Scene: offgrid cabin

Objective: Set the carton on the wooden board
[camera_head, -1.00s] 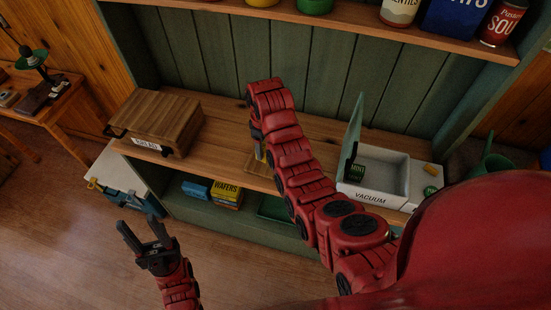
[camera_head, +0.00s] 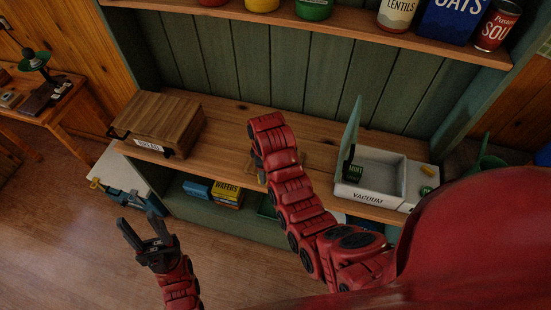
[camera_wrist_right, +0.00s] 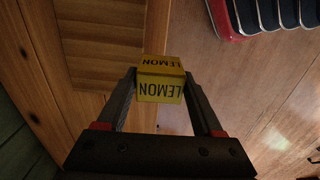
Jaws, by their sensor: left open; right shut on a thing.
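The carton (camera_wrist_right: 160,86) is a small yellow box marked LEMON. In the right wrist view my right gripper (camera_wrist_right: 163,92) is shut on it, with a finger on each side. In the head view the red right arm hides most of this gripper and the carton, over the front part of the shelf counter. The wooden board (camera_head: 304,159) lies on the counter, partly hidden behind that arm. I cannot tell the gap between carton and board. My left gripper (camera_head: 143,222) is open and empty, over the floor at lower left.
A wooden bread box (camera_head: 160,122) stands on the counter at left. A white box marked VACUUM (camera_head: 368,196), its lid raised, stands at right with a dark MINT tin (camera_head: 354,172) in it. Wafers (camera_head: 227,193) sit on the lower shelf. Counter between the boxes is mostly clear.

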